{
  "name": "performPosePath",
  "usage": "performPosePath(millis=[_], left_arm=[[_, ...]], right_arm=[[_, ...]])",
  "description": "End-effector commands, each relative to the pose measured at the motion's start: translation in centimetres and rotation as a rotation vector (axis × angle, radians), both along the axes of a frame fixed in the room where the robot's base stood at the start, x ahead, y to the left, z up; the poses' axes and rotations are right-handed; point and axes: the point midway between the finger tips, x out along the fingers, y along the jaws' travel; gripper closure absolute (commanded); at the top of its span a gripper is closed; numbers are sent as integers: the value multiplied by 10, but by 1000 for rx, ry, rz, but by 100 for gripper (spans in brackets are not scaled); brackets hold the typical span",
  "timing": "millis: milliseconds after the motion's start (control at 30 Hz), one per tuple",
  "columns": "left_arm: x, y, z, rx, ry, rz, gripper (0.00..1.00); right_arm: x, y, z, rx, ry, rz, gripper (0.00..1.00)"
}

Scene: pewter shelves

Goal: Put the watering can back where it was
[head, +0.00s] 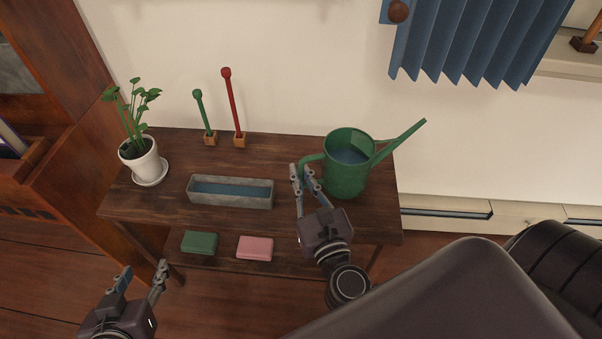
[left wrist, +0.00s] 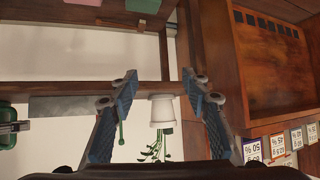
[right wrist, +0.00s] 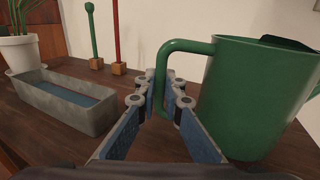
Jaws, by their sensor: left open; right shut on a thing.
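The green watering can (head: 347,178) stands upright at the right end of the wooden table, with water inside and its spout toward the upper right. In the right wrist view the can (right wrist: 255,100) fills the right side. My right gripper (head: 304,168) is shut on the can's handle, and the fingers (right wrist: 160,95) close around the handle's upright part. My left gripper (head: 143,273) is open and empty, low in front of the table's left end. The left wrist view shows its fingers (left wrist: 160,84) spread apart.
A grey trough (head: 231,203) with water sits mid-table. A potted plant (head: 143,160) on a saucer stands at the left. Green and red rods stand in wooden blocks (head: 239,138) behind. Green (head: 199,242) and pink (head: 254,248) boxes lie on the lower shelf.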

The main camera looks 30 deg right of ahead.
Motion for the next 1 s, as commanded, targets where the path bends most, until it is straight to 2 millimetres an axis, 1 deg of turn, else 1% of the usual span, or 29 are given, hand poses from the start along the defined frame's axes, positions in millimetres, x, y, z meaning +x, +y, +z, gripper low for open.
performPosePath(millis=[167,200,333,733,800,933,1000], left_arm=[[3,-1,3,-4,-18,-1,57],[3,-1,4,-5,-20,-1,57],[3,-1,3,-5,-19,-1,57],[1,-1,1,-1,-2,-1,57],[0,-1,-1,-1,0,-1,57],[4,-2,4,-7,-29,-1,57],[11,-5,12,-17,-70,-5,57]], right_arm=[[1,0,1,-6,-5,0,100],[0,0,-2,0,0,0,89],[0,0,-2,0,0,0,75],[-1,0,1,0,1,0,75],[-11,2,-2,-1,5,0,75],[-33,5,-2,0,6,1,75],[-48,8,-3,-1,6,2,75]])
